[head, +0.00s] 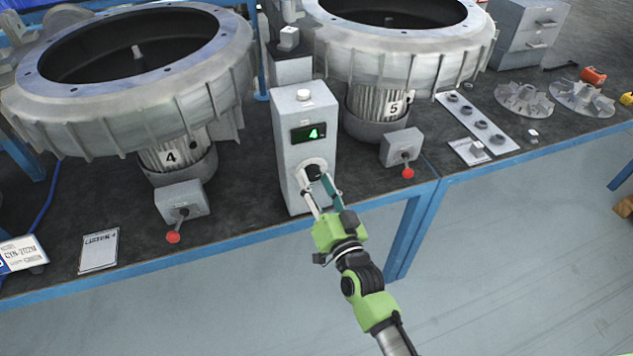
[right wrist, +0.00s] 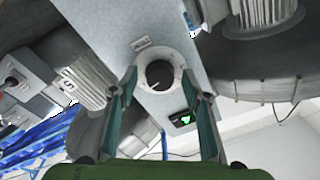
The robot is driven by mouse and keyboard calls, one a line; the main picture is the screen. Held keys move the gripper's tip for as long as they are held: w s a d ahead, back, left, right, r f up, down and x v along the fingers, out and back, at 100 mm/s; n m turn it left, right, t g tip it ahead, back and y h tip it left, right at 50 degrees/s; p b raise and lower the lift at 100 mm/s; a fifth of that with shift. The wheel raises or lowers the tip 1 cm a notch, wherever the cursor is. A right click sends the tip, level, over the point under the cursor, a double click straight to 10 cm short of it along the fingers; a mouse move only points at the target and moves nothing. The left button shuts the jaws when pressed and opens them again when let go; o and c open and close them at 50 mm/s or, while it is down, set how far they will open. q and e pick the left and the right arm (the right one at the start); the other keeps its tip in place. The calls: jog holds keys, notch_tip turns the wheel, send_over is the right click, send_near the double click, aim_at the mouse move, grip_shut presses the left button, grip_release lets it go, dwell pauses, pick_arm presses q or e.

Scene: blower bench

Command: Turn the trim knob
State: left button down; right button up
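The trim knob (head: 314,171) is a dark round knob on the front of a grey upright control box (head: 290,153). A small green-lit display (head: 309,132) above it reads 4. My right gripper (head: 317,184) is in front of the knob, with its fingers apart. In the right wrist view the black knob (right wrist: 160,75), on a pale round dial, shows between the two open fingers (right wrist: 160,84), with a gap on each side. I cannot tell how deep the fingertips reach around it. My left gripper is not in view.
Large blower housings stand left (head: 215,95) and right (head: 400,60) of the box, marked 4 and 5. Red-tipped lever switches sit at the bench front, left (head: 181,200) and right (head: 397,147). A labelled card (head: 99,250) lies at left. Floor in front is clear.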

jog(key=v, duration=1.2)
dwell(0.4)
